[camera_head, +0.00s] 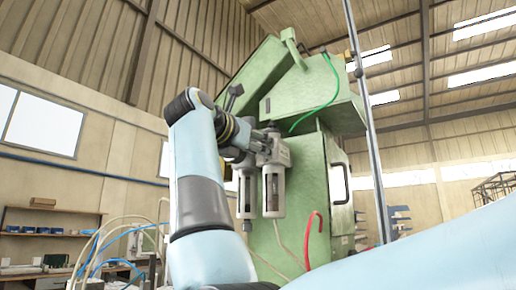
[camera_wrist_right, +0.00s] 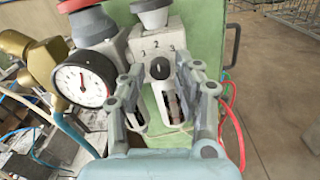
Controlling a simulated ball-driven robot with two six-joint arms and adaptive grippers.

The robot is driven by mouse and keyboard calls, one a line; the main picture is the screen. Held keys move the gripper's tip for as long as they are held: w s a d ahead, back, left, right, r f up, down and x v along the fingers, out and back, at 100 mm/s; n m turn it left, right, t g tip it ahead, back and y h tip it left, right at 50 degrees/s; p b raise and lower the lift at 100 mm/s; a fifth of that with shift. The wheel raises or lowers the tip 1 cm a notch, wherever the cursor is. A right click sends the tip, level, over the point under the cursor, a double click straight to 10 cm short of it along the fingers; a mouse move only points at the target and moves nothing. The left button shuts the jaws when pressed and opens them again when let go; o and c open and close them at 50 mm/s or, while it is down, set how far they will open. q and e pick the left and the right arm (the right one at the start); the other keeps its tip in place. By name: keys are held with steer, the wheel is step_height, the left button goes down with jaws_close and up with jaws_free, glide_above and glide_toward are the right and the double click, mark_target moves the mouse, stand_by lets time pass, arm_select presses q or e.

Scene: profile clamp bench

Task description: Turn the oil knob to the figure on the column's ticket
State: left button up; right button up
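The oil knob (camera_wrist_right: 160,68) is a small dark knob on a pale block, with printed figures above it in the right wrist view. The figures look like 1 or 2, 2 and 3; the knob's setting cannot be read. My right gripper (camera_wrist_right: 160,73) is open, with one finger on each side of the knob and gaps visible between. In the head view my right gripper (camera_head: 252,143) is at the unit's upper part, and the knob is hidden. The green column (camera_head: 310,165) stands behind. No ticket figure is readable. My left gripper is out of view.
A round white gauge (camera_wrist_right: 82,85), brass fittings (camera_wrist_right: 45,62) and a red knob (camera_wrist_right: 76,5) crowd the left of the wrist view. Two clear bowls (camera_head: 273,190) hang under the unit. A red hose (camera_wrist_right: 237,122) runs close on the right. Open floor lies beyond.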

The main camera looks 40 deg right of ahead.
jaws_close()
steer(key=shift+n, duration=0.4)
steer(key=n+p, duration=0.5)
steer(key=n, duration=0.4)
steer(key=shift+r, duration=0.1)
stand_by(0.4)
